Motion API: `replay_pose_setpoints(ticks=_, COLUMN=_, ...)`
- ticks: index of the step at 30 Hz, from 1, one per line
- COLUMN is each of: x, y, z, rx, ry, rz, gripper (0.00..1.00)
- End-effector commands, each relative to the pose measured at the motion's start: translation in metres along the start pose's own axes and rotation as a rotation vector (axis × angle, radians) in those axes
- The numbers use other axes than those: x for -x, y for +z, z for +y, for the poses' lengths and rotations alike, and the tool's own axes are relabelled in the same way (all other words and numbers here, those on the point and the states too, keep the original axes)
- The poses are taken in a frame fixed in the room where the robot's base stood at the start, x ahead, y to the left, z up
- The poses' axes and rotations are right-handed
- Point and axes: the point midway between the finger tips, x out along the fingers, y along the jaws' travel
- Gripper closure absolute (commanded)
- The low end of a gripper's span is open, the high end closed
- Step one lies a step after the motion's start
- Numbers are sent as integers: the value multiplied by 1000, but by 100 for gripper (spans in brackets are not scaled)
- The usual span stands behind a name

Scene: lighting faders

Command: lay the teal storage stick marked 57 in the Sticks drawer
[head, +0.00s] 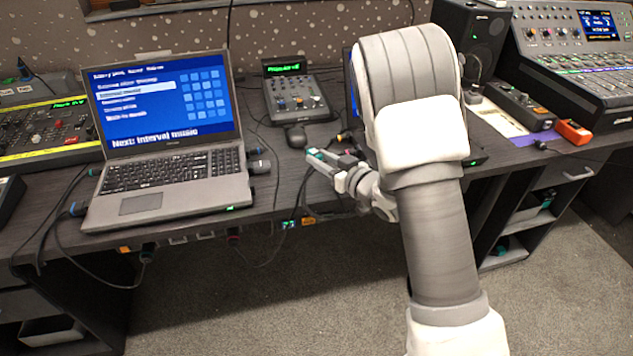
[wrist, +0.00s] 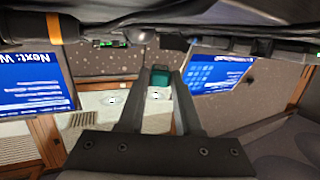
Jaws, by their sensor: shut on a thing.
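The teal stick (wrist: 160,77) is held between the fingertips of my gripper (wrist: 159,82) in the wrist view. Its number cannot be read. No drawer can be read as Sticks.
A laptop (head: 170,205) stands left of my gripper, with a mouse (head: 296,137) and small fader console (head: 296,97) behind it. Cables hang over the desk edge. Open shelves (head: 520,220) at right hold dark and teal items. The carpet (head: 270,310) in front is clear.

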Motion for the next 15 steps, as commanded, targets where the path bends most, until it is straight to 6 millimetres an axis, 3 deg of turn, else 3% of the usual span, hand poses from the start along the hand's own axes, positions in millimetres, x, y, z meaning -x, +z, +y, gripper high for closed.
replay_pose_setpoints(ticks=4, x=3, y=10, z=-14, rx=1, ry=0, rz=0, gripper=100)
replay_pose_setpoints(ticks=8, x=2, y=18, z=-16, rx=1, ry=-1, rz=0, gripper=100)
replay_pose_setpoints(ticks=15, x=-4, y=51, z=-16, rx=2, ry=-1, rz=-2, gripper=100)
